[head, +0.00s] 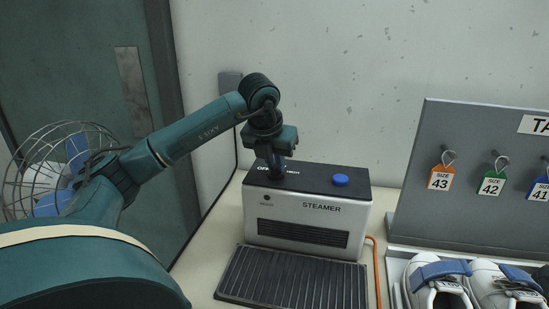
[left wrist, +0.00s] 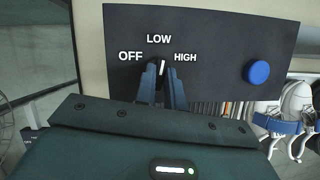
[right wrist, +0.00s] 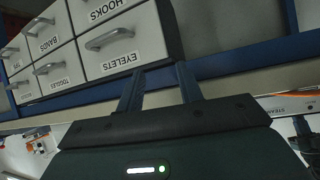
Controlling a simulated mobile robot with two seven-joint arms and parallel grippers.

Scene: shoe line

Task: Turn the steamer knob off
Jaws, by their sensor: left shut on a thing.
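The steamer (head: 305,220) is a pale box with a dark top and a front grille, standing on the table. Its dark top panel (left wrist: 210,40) shows the words OFF, LOW and HIGH around the knob (left wrist: 160,70). My left gripper (head: 277,174) comes down on the panel from above. In the left wrist view its fingers (left wrist: 162,72) are shut on the knob, one on each side, hiding most of it. The knob's white mark points up, roughly toward LOW. My right gripper (right wrist: 158,78) is open and empty in front of labelled drawers.
A blue button (head: 340,180) sits on the steamer top, right of the knob. A ridged dark mat (head: 290,280) lies in front. An orange cable (head: 375,265) runs down its right side. White shoes (head: 435,285) and a tag board (head: 470,190) stand right. A fan (head: 65,170) is left.

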